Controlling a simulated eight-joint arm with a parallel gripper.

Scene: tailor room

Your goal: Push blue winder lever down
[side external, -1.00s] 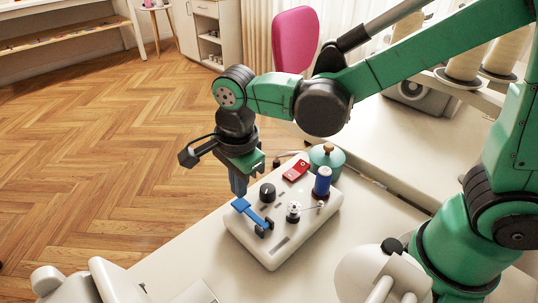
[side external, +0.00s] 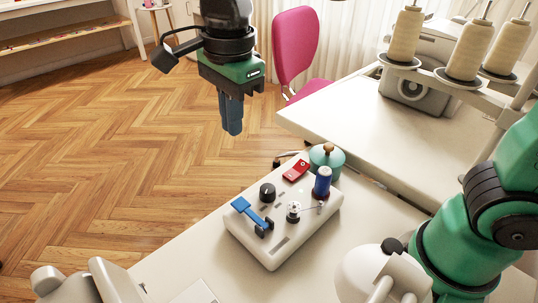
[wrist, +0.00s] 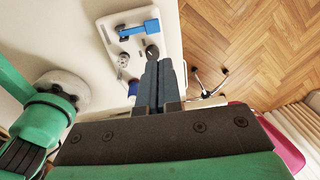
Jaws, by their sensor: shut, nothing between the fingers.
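The blue winder lever (side external: 251,214) is on the left part of a white panel (side external: 273,258) on the table. Its wide blue end points to the back left, and its other end meets a dark mount on the panel. In the wrist view the lever (wrist: 139,29) lies near the top, beyond my fingertips. My gripper (side external: 232,131) is shut and empty, fingers pointing down. It hangs high above the panel, apart from the lever. In the wrist view my gripper (wrist: 158,62) shows its fingers together.
The panel also carries a black knob (side external: 267,192), a red switch (side external: 296,170), a blue thread spool (side external: 322,182) and a small metal post (side external: 293,210). A teal pot (side external: 327,158) stands behind it. Thread cones (side external: 470,50) stand at the right. Air above the panel is clear.

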